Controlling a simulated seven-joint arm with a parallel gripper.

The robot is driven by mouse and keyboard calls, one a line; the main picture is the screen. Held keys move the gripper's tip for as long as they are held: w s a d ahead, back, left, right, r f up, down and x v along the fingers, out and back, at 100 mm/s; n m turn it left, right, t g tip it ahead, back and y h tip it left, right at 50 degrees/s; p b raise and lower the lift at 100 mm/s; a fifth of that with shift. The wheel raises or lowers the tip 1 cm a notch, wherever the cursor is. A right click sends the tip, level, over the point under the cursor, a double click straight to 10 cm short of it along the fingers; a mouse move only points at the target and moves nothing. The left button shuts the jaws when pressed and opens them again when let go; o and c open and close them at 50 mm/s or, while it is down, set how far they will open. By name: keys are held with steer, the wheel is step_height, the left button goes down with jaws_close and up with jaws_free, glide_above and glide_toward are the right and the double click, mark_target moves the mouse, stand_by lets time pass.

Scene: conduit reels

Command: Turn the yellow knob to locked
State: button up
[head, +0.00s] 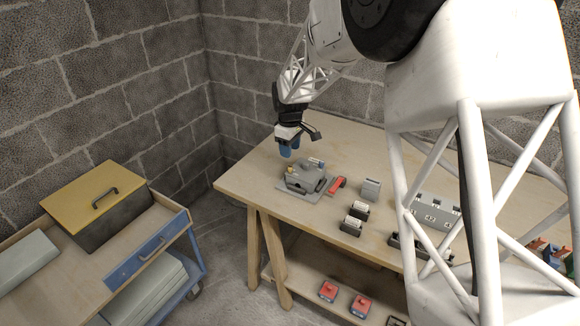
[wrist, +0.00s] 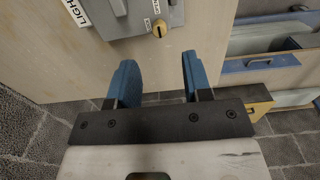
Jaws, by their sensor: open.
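The yellow knob (wrist: 159,29) sits near the edge of a grey plate (wrist: 122,30) in the wrist view. My gripper (head: 289,148) is above and slightly behind the fixture, blue fingers pointing down. In the wrist view my gripper (wrist: 158,75) is open and empty, with the knob beyond the gap between its fingertips, apart from them.
A red-handled item (head: 336,186) lies right beside the fixture. A grey block (head: 371,189) and dark blocks (head: 354,217) stand further right. A blue cart (head: 160,255) with a yellow-lidded box (head: 95,200) is at left. The table behind the fixture is bare.

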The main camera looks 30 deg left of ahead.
mark_target(290, 166)
steer(key=shift+f, duration=0.15)
steer(key=shift+f, duration=3.8)
jaws_close()
